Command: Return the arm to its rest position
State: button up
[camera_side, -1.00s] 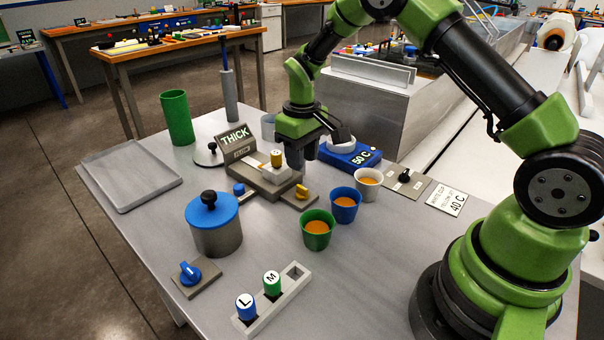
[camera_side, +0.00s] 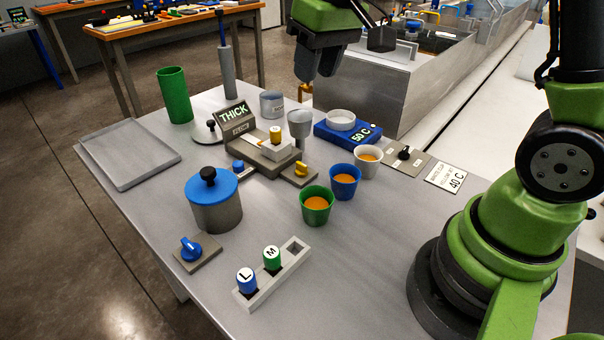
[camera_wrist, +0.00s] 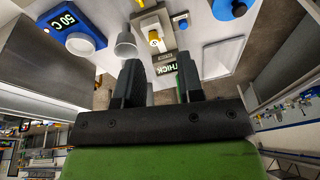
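My gripper (camera_side: 317,66) is raised above the far side of the table, high and clear of everything on it. It is green with dark fingers. In the wrist view my gripper (camera_wrist: 160,82) has its two fingers apart with nothing between them, so it is open and empty. Beyond the fingertips the wrist view shows the table from above, turned upside down.
Below stand a THICK sign (camera_side: 233,115), a grey funnel-like cup (camera_side: 299,124), a blue 50 C heater (camera_side: 349,133), green (camera_side: 317,208), blue (camera_side: 345,184) and white (camera_side: 367,164) cups. A blue-lidded pot (camera_side: 217,212) stands nearer. A metal tank (camera_side: 362,95) is behind.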

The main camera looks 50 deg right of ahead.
jog(key=s+a+r+m+t, duration=0.1)
jog(key=s+a+r+t, duration=0.1)
jog(key=s, duration=0.6)
jog(key=s+a+r+m+t+y, duration=0.1)
jog(key=s+r, duration=0.3)
jog(key=s, duration=0.5)
jog(key=shift+a+t, duration=0.6)
jog(key=shift+t, duration=0.1)
